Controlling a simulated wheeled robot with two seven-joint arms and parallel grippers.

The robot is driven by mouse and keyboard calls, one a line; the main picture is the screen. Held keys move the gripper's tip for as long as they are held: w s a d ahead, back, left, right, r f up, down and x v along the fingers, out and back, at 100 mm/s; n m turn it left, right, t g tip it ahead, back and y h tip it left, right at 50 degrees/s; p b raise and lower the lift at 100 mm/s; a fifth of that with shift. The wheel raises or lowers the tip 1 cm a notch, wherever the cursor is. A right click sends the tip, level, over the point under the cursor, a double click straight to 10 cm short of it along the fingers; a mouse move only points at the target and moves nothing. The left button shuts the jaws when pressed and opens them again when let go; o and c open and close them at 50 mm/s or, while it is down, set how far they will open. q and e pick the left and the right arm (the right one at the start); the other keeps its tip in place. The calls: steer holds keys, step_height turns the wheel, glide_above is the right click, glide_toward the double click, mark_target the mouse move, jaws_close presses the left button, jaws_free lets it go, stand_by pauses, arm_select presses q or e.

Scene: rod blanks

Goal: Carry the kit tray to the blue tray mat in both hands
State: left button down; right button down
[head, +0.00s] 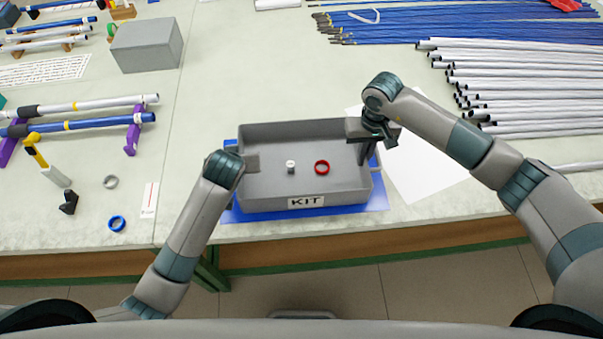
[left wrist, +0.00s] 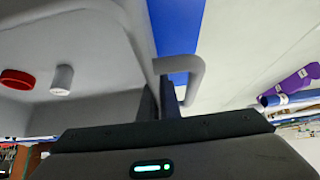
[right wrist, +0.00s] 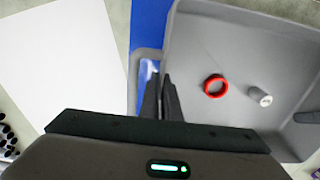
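The grey kit tray (head: 263,192), with a KIT label on its front wall, is over the blue tray mat (head: 232,214); I see no clear gap between them. The mat shows at its left, front and right. My left gripper (head: 247,162) is at the tray's left wall, its fingers close together about the wall beside a handle (left wrist: 188,68) in the left wrist view. My right gripper (head: 370,150) is shut on the right wall by the other handle (right wrist: 146,57). A red ring (head: 322,167) and a white cylinder (head: 290,167) lie inside the tray.
A white sheet (head: 425,175) lies right of the tray. White rods (head: 520,80) and blue rods (head: 450,28) fill the back right. A grey box (head: 147,46) stands back left. A blue ring (head: 117,223) and other small parts lie on the left.

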arm_select(q)
steer(key=shift+f, duration=0.3)
arm_select(e)
steer(key=shift+a+f, duration=0.1)
steer(key=shift+f, duration=0.2)
arm_select(q)
steer(key=c, duration=2)
jaws_free()
arm_select(e)
steer(key=c, duration=2)
jaws_free()
arm_select(q)
steer(key=shift+r, duration=0.1)
steer(key=v, duration=1.2)
arm_select(e)
steer(key=shift+r, duration=0.1)
step_height(320, 180, up, 12)
steer(key=shift+f, duration=0.1)
